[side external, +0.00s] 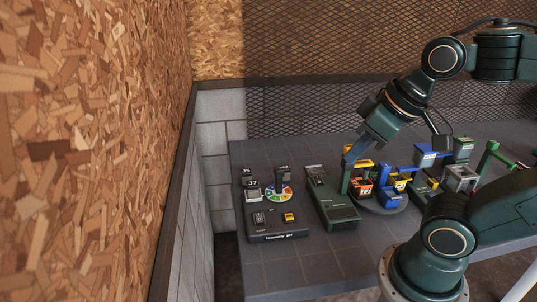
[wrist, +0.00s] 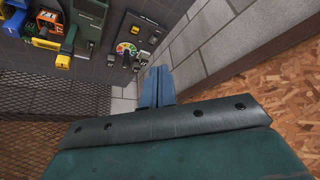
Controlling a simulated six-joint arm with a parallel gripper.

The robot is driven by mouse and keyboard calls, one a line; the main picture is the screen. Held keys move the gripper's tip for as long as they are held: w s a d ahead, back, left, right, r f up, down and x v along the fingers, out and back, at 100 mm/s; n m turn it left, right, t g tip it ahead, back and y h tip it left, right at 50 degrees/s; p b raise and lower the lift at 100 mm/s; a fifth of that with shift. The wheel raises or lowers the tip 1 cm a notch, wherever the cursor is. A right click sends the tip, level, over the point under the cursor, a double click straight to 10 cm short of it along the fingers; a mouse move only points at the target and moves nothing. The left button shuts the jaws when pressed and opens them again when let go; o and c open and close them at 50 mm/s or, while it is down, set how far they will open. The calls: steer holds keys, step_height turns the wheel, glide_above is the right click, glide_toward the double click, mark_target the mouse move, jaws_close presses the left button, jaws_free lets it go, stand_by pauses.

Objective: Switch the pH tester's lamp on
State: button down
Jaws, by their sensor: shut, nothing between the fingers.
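The pH tester (side external: 277,236) is a dark panel at the left of the table. It carries a coloured wheel (side external: 279,192), a yellow switch (side external: 289,217), a grey switch (side external: 259,218) and blocks marked 36 and 37 at its back left. It also shows at the top of the wrist view (wrist: 150,21). I cannot tell which part is the lamp or whether it is lit. My gripper (side external: 347,165) is shut and empty, above and right of the tester, over the far end of a green box. Its blue-grey fingers lie together in the wrist view (wrist: 157,74).
The green box (side external: 335,208) stands right of the tester. A round plate (side external: 384,207) with orange, blue and yellow items is beside it. Several more devices stand farther right. A grey block wall (side external: 215,140) rises behind and left. The table front is clear.

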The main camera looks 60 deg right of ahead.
steer(key=w, duration=0.1)
steer(key=m+g, duration=0.6)
steer(key=m, duration=0.3)
glide_above(259, 215)
step_height(259, 215, down, 18)
steer(key=r, duration=0.1)
steer(key=shift+f, duration=0.25)
steer(key=shift+f, duration=0.15)
step_height(259, 215, down, 14)
steer(key=shift+r, duration=0.15)
stand_by(0.5)
